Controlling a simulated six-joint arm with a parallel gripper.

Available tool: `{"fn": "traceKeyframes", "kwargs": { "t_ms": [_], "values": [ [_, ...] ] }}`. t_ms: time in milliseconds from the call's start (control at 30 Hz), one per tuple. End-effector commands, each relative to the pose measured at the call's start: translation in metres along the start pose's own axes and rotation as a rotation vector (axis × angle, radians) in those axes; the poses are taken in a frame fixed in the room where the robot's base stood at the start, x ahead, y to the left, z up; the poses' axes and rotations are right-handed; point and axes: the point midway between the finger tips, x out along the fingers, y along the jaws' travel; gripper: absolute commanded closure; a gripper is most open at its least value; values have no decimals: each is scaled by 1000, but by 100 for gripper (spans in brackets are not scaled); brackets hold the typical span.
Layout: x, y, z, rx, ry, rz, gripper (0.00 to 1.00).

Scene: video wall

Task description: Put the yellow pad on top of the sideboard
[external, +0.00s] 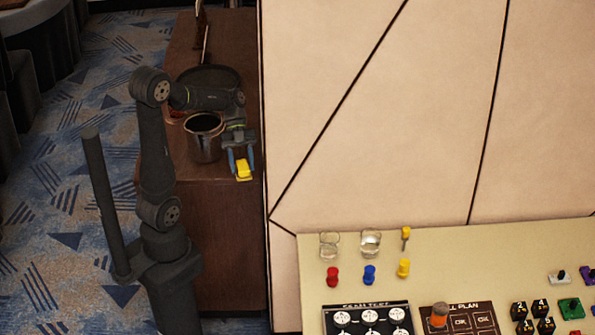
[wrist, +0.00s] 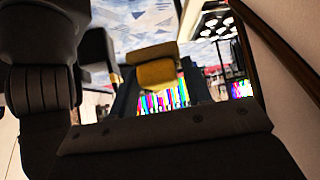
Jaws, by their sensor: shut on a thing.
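The yellow pad (external: 243,169) is between the fingers of my gripper (external: 240,161), which is shut on it. In the wrist view the pad (wrist: 156,72) shows between the two dark fingers of my gripper (wrist: 160,88). The sideboard (external: 228,225) is dark brown wood and stands left of the tall cream panel. In the external view the pad appears over the near end of the sideboard's top, close to the panel. I cannot tell whether it touches the top.
A dark metal pot (external: 204,143) stands on the sideboard just left of my gripper. A dark round pan (external: 208,78) is farther back. The cream panel (external: 370,110) borders the right side. A pale table (external: 465,250) at lower right holds glasses, coloured pieces and printed boards.

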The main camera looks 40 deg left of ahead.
Motion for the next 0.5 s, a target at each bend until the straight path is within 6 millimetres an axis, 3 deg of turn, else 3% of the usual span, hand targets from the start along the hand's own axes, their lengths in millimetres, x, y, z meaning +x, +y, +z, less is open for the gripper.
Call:
{"fn": "traceKeyframes", "kwargs": {
  "t_ms": [500],
  "values": [
    [-80,-24,141,-620,1,-619,81]
  ]
}}
